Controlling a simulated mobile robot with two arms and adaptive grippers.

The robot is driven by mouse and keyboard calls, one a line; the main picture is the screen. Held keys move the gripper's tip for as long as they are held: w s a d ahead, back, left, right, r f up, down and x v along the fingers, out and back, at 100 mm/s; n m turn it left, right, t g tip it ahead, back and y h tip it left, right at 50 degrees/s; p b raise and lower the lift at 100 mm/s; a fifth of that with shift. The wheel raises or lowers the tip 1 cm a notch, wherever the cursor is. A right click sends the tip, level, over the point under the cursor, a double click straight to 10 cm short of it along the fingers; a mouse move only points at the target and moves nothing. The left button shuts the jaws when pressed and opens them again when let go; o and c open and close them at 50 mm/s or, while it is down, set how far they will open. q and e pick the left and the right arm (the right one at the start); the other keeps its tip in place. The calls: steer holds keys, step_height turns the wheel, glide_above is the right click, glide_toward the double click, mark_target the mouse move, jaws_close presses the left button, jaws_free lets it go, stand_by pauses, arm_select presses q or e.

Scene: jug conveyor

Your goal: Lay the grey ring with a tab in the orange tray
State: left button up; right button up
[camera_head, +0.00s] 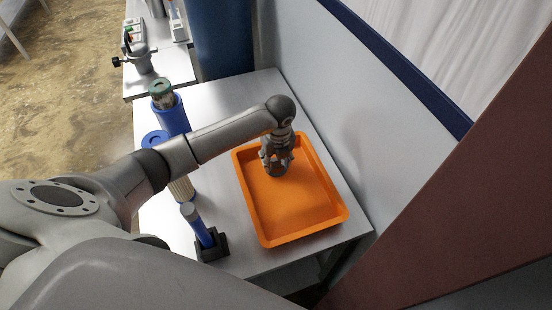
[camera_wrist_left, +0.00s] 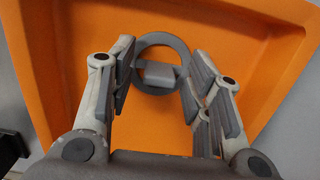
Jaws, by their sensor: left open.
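The orange tray (camera_head: 305,208) lies on the grey table, and its floor and walls fill most of the left wrist view (camera_wrist_left: 258,100). The grey ring with a tab (camera_wrist_left: 160,42) shows in the left wrist view, flat against the orange tray floor. My left gripper (camera_head: 276,170) is over the far part of the tray. In the left wrist view my left gripper (camera_wrist_left: 160,85) is open, with its fingers on either side of the ring. Contact with the ring cannot be told. In the head view the ring cannot be told apart from the gripper. My right gripper is not in view.
On the table (camera_head: 258,262), left of the tray, stand a blue cylinder with a green top (camera_head: 170,115), a blue ring-shaped part (camera_head: 155,140) and a blue part on a black base (camera_head: 204,232). A pale wall panel (camera_head: 345,110) borders the table's right side.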

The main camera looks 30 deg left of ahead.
mark_target(277, 170)
arm_select(q)
step_height(277, 170, up, 12)
steer(key=d+p, duration=0.1)
steer(key=p, duration=0.7)
steer(key=shift+s+p, duration=0.3)
steer(key=shift+s, duration=0.15)
steer(key=shift+f, duration=0.15)
